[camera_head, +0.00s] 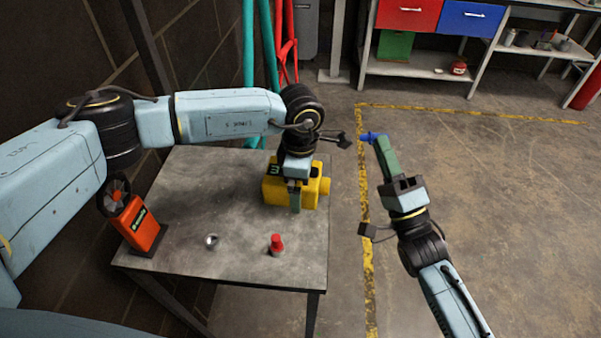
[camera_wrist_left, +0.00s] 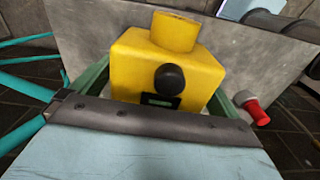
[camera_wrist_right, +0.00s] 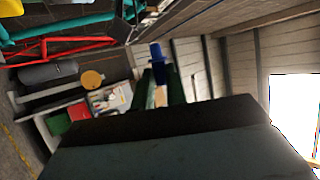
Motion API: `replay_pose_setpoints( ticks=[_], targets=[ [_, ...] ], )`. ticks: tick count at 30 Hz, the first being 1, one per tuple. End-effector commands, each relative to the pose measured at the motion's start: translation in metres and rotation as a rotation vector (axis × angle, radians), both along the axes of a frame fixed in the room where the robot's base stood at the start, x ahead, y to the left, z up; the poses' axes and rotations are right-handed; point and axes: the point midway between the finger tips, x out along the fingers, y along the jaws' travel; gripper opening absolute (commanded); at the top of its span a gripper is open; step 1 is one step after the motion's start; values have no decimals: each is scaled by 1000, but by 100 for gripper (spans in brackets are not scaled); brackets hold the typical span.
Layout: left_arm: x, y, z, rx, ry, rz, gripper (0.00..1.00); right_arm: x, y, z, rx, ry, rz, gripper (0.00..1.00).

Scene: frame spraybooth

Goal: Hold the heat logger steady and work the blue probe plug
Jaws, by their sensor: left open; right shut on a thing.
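The yellow heat logger (camera_head: 273,193) sits on the grey table near its right edge, with a round yellow stub on its right side. The left wrist view shows the logger (camera_wrist_left: 140,70) with a black knob and a small dark display. My left gripper (camera_head: 296,196) is open over it, one green finger on each side; I cannot tell whether they touch it. My right gripper (camera_head: 383,148) is shut on the blue probe plug (camera_head: 371,137), held in the air right of the table, apart from the logger. The plug (camera_wrist_right: 157,53) also shows between the right fingertips.
On the table (camera_head: 185,190) are an orange device (camera_head: 136,226) at the left, a small metal ring (camera_head: 211,241) and a red-capped piece (camera_head: 277,244) near the front. Teal and red pipes (camera_head: 285,40) stand behind. Floor right of the table is clear.

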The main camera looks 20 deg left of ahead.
Motion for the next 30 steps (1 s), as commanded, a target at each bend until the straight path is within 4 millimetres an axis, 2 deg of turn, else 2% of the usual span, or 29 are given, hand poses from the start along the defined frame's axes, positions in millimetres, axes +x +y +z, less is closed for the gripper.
replay_pose_setpoints(
  ticks=[6, 18, 21, 23, 25, 30],
  targets=[
    [0, 0, 0, 0, 0, 0, 100, 0, 0, 0, 0, 0, 0, 0],
    [0, 0, 0, 0, 0, 0, 48, 0, 0, 0, 0, 0, 0, 0],
    [0, 0, 0, 0, 0, 0, 48, 0, 0, -4, -2, 12, -4, 0],
    [0, 0, 0, 0, 0, 0, 48, 1, -1, -13, -6, 44, -14, 0],
    [0, 0, 0, 0, 0, 0, 48, 3, -3, -31, -14, 107, -34, 0],
    [0, 0, 0, 0, 0, 0, 48, 1, -10, -87, -45, 298, -89, 0]
  ],
)
